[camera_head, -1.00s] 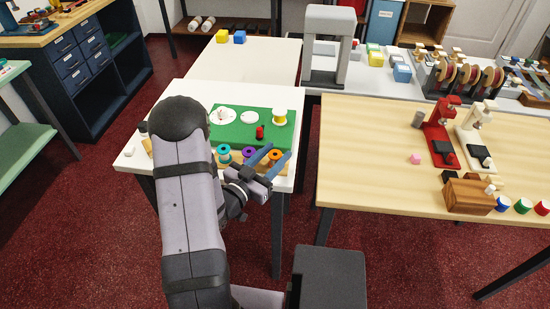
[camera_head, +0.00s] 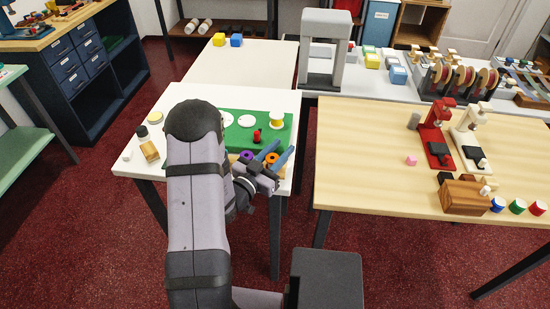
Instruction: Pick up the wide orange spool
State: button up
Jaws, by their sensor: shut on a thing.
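The orange spool (camera_head: 271,158) is at the front right of the white table, by the front edge of the green mat (camera_head: 235,138). My gripper (camera_head: 278,151) has its two blue fingers around the orange spool and is shut on it. The fingers cover part of the spool. I cannot tell whether it is off its stand. A purple spool (camera_head: 246,156) stands just left of it. The teal spool is hidden behind my arm.
On the mat are a red piece (camera_head: 257,136), white discs (camera_head: 248,121) and a yellow-and-white spool (camera_head: 277,117). A wooden table (camera_head: 375,165) with stamping devices stands to the right, across a gap.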

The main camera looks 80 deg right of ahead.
jog(key=shift+r, duration=0.1)
notch_tip(320, 180, up, 10)
dwell(0.9)
